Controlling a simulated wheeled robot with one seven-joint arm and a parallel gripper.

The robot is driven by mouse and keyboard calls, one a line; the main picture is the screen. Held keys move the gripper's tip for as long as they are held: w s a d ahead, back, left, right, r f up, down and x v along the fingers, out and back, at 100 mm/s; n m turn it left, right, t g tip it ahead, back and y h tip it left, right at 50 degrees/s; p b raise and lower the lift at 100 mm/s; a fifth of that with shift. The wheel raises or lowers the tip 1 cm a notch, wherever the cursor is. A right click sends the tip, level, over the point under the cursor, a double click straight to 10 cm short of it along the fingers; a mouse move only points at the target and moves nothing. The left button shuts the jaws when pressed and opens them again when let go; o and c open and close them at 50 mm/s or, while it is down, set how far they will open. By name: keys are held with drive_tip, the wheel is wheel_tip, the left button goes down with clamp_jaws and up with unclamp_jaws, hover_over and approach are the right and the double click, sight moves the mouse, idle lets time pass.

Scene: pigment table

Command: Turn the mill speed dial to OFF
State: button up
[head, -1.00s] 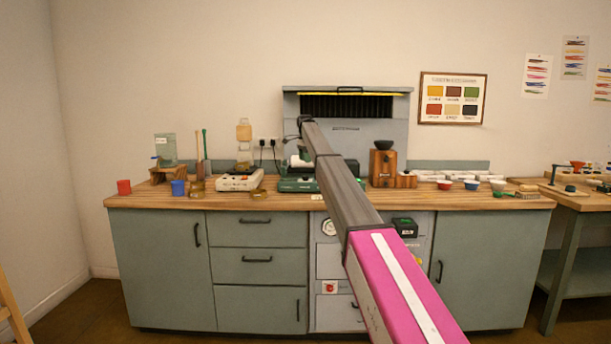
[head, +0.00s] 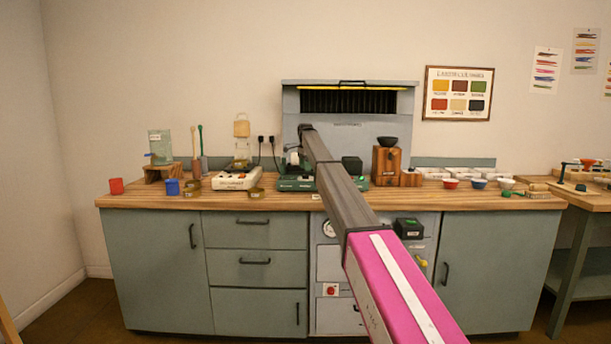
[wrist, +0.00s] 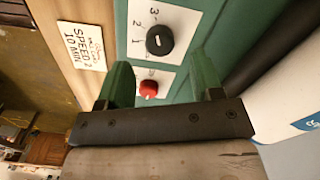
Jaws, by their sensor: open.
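In the wrist view a black round dial (wrist: 160,40) with a short white mark sits on a white plate with printed numbers, 1, 2 and 3 among them. The plate is on the green front of a machine. A red knob (wrist: 148,88) sits on a second white plate nearer my gripper. My gripper (wrist: 162,80) is open, its two green fingers apart and empty. The red knob shows between the fingers, and the black dial lies beyond the fingertips. Contact with the panel cannot be told. In the head view my arm hides my gripper and part of the green machine (head: 297,184).
A card reading "SPEED 2 10 MIN" (wrist: 82,46) lies beside the panel on the wooden counter (head: 330,201). A wooden grinder (head: 386,165) stands right of my arm, a white device (head: 237,179) to the left. Bowls stand at right.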

sight(305, 176)
wheel_tip(305, 176, down, 4)
drive_tip(key=shift+f, duration=0.1)
drive_tip(key=shift+c, duration=0.2)
drive_tip(key=c, duration=0.9)
